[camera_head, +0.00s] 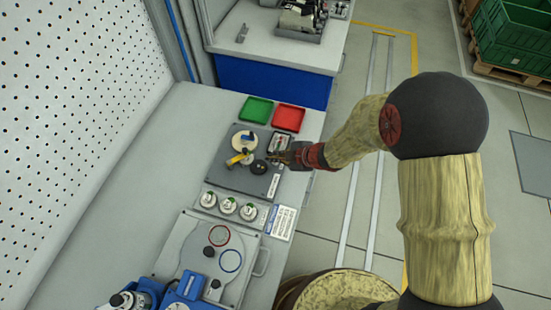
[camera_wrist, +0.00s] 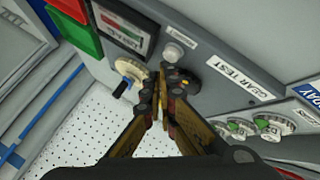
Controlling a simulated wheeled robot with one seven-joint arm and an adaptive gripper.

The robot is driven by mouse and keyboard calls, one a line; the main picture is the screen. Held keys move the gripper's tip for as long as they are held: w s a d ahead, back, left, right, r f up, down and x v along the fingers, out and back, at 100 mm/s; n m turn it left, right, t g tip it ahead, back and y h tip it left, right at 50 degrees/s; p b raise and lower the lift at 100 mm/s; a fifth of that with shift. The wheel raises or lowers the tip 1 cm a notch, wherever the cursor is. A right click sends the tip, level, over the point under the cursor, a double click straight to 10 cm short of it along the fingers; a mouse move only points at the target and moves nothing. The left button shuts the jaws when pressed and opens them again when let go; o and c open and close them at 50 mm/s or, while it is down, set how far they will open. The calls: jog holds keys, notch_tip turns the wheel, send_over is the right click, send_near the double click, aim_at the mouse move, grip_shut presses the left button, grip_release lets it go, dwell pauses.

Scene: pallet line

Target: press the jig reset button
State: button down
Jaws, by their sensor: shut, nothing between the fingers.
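The grey jig panel (camera_head: 226,177), labelled GEAR TEST in the wrist view (camera_wrist: 222,65), lies on the bench. A small pale round button (camera_wrist: 173,52) sits beside the display (camera_wrist: 122,28); no legible label names it as the reset button. My gripper (camera_head: 277,156) is over the panel's right part, near the display. In the wrist view my gripper (camera_wrist: 169,75) is shut and empty, its tips just below the pale button in the picture. I cannot tell whether they touch anything. A black knob (camera_wrist: 190,82) is partly hidden behind the fingers.
A cream disc (camera_head: 244,139) and a yellow lever (camera_head: 236,159) are on the panel. Green (camera_head: 256,109) and red (camera_head: 289,118) trays lie beyond it. Several white round parts (camera_head: 228,206) and a second plate (camera_head: 192,257) lie nearer. A pegboard wall (camera_head: 75,90) stands left.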

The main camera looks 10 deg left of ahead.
jog(key=shift+r, duration=0.3)
notch_tip(320, 180, up, 5)
jog(key=p, duration=0.5)
dwell(0.9)
